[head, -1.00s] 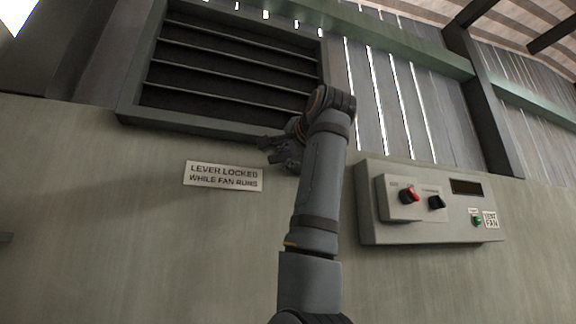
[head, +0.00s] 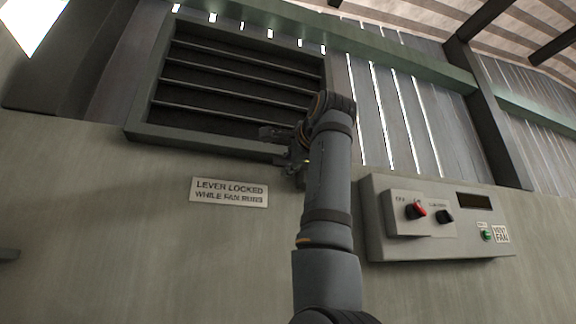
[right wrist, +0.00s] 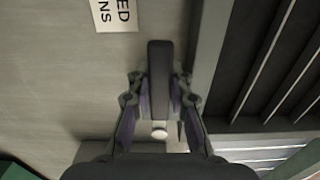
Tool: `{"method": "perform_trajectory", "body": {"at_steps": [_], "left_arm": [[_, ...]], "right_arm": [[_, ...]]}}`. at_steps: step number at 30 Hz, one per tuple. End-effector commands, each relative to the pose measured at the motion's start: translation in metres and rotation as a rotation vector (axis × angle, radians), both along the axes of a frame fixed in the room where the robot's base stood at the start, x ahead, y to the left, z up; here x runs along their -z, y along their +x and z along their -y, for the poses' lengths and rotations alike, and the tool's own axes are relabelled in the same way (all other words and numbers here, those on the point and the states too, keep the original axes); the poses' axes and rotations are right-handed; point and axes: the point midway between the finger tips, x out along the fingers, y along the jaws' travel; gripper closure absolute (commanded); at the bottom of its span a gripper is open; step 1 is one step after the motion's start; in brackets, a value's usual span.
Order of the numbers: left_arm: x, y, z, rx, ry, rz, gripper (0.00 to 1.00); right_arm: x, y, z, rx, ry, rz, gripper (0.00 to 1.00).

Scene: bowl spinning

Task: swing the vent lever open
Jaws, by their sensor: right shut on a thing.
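The vent lever (right wrist: 160,66) shows in the right wrist view as a dark upright bar with a rounded end. My right gripper (right wrist: 161,100) has its fingers against both sides of the lever, shut on it. In the head view the right gripper (head: 286,146) is at the lower right edge of the louvred vent (head: 145,131), and the arm hides part of that corner. The vent's dark slats also show at the right of the wrist view. The lever's pivot cannot be made out. My left gripper is in neither view.
A sign (head: 228,192) reading "LEVER LOCKED WHILE FAN RUNS" is on the wall below the vent. A control box (head: 375,225) to the right carries a red knob (head: 417,211), a black knob (head: 445,216), a dark display (head: 474,201) and a green button (head: 486,235).

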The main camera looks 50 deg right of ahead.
Motion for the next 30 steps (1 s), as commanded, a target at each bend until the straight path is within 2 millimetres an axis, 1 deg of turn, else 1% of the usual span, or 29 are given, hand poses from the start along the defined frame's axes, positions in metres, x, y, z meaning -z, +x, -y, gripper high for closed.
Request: {"method": "perform_trajectory", "body": {"at_steps": [4, 5, 9, 10, 17, 20, 23, 30], "left_arm": [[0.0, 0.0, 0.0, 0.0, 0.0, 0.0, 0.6], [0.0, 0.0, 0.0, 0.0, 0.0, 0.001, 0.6], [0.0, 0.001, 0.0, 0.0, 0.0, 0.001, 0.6], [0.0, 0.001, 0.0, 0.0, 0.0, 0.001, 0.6], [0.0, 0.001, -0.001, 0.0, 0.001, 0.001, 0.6], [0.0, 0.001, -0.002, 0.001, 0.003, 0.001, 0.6], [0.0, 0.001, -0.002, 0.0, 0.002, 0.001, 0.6], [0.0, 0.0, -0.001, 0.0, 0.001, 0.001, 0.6]], "right_arm": [[-0.001, -0.001, 0.0, 0.0, 0.002, 0.005, 1.0], [-0.001, -0.001, 0.0, 0.0, 0.001, 0.006, 0.78], [-0.001, -0.001, 0.0, 0.0, 0.001, 0.005, 0.59], [-0.001, -0.001, 0.0, 0.0, 0.001, 0.005, 0.57], [-0.001, -0.001, 0.0, -0.001, -0.001, 0.003, 0.57], [-0.001, -0.004, -0.002, -0.001, -0.001, 0.003, 0.57], [-0.002, -0.016, -0.009, -0.001, -0.002, 0.006, 0.57], [-0.002, -0.068, -0.037, -0.002, -0.002, 0.008, 0.57]]}}
